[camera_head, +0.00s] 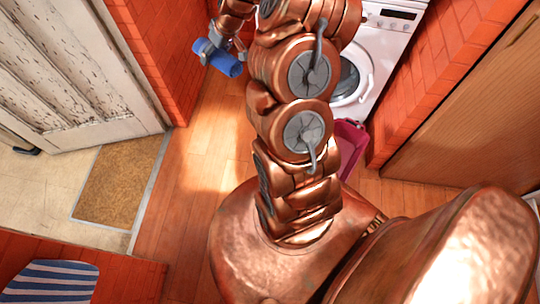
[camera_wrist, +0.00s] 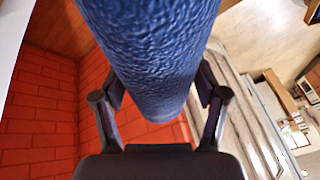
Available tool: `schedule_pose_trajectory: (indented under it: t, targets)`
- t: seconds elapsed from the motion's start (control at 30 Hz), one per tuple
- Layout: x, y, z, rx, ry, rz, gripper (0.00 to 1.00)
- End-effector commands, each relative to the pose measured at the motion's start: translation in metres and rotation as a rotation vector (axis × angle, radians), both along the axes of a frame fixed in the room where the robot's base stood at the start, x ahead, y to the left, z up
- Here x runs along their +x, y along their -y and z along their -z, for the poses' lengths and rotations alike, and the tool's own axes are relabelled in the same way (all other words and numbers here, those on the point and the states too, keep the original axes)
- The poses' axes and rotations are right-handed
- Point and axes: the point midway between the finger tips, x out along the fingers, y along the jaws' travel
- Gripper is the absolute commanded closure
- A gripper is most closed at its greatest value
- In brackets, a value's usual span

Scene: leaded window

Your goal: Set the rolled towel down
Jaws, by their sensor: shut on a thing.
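The rolled towel is a blue cylinder (camera_head: 222,62) at the upper left of my arm in the head view, held in the air. In the wrist view the towel (camera_wrist: 155,60) fills the upper middle, with its near end toward the camera. My gripper (camera_head: 212,48) is shut around it. In the wrist view its two dark fingers (camera_wrist: 160,105) press on either side of the towel. The towel hides the fingertips and what lies beyond it.
A white washing machine (camera_head: 385,50) stands behind my arm, with a magenta basket (camera_head: 352,140) on the floor before it. A worn white door (camera_head: 70,70) and a brown mat (camera_head: 120,180) are at left. Wooden floor (camera_head: 195,165) is clear between. A blue-striped item (camera_head: 50,282) lies lower left.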

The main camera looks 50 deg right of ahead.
Motion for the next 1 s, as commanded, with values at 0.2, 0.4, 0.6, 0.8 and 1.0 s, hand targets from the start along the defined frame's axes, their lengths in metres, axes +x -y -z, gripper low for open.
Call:
schedule_pose_trajectory:
  t: [0.2, 0.4, 0.6, 0.8, 1.0]
  targets:
    - [-0.022, 0.087, 0.084, 0.0, -0.004, 0.007, 0.71]
    - [-0.049, 0.147, 0.151, 0.0, -0.006, -0.019, 0.71]
    - [-0.076, 0.189, 0.216, 0.0, -0.006, -0.067, 0.71]
    - [-0.104, 0.218, 0.287, 0.0, -0.007, -0.129, 0.71]
    - [-0.123, 0.23, 0.343, 0.001, -0.003, -0.191, 0.71]
